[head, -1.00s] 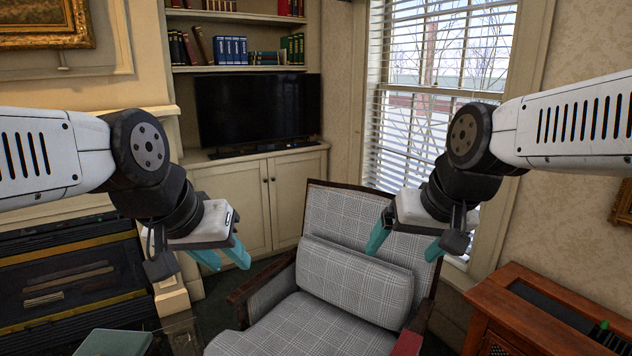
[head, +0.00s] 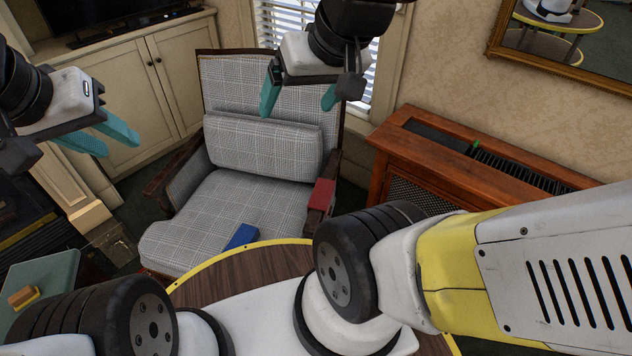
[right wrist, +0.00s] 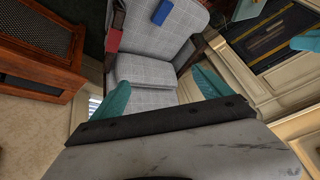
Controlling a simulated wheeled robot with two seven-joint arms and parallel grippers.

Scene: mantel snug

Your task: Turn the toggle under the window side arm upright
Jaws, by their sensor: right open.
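The grey checked armchair (head: 255,150) with dark wooden arms stands facing me in the head view. It appears upside down in the right wrist view (right wrist: 145,70). Its window side arm (head: 327,185) is the right one and carries a red item (head: 321,194), also in the right wrist view (right wrist: 114,38). I cannot make out a toggle under that arm. My right gripper (head: 300,98) is open and empty, in the air before the chair back; its teal fingers frame the chair in the right wrist view. My left gripper (head: 103,143) is open and empty, left of the chair.
A blue item (head: 241,236) shows at the seat's front edge. A round yellow-edged table (head: 205,275) is close in front. A wooden cabinet (head: 430,165) stands right of the chair. A green box (head: 45,285) with a brush-like item (head: 24,297) is at lower left.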

